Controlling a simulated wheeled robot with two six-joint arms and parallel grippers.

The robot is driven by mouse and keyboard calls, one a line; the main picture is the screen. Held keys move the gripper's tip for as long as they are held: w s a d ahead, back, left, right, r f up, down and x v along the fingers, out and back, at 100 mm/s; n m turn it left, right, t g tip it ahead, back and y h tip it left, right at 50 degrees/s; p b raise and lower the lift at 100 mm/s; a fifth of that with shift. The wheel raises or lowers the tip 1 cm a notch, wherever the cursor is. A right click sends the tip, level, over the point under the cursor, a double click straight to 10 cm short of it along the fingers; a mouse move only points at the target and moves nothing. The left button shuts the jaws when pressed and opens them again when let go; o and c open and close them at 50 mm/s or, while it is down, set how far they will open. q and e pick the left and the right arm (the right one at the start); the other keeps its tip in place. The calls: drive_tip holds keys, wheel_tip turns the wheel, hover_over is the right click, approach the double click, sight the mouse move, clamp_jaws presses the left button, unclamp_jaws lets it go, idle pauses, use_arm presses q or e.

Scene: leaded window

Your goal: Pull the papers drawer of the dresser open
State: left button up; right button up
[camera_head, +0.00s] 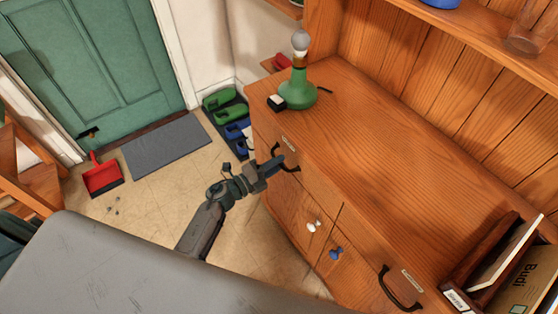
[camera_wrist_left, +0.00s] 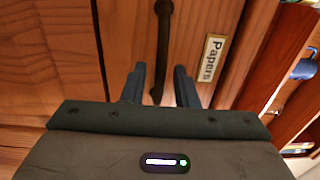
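The wooden dresser (camera_head: 375,150) stands at the right in the head view. Its papers drawer (camera_head: 318,192) is at the left of the top row and looks closed, its front flush. A small label (camera_head: 288,143) sits on it, and the wrist view shows the label (camera_wrist_left: 210,58) reading "Papers". The dark bar handle (camera_head: 292,167) also shows in the wrist view (camera_wrist_left: 163,45). My left gripper (camera_head: 277,164) is at this handle, with its fingers (camera_wrist_left: 160,85) open on either side of the bar. Contact cannot be told. My right gripper is out of view.
A green lamp (camera_head: 298,88) stands on the dresser's far left end. A white knob (camera_head: 313,226), a blue knob (camera_head: 336,253) and another drawer handle (camera_head: 399,290) are on the front. The floor (camera_head: 155,205) before the dresser is mostly clear. A red dustpan (camera_head: 102,176) lies by the door.

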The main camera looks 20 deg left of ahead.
use_arm(q)
drive_tip(key=shift+w+d, duration=0.35)
drive_tip(key=shift+w, duration=0.1)
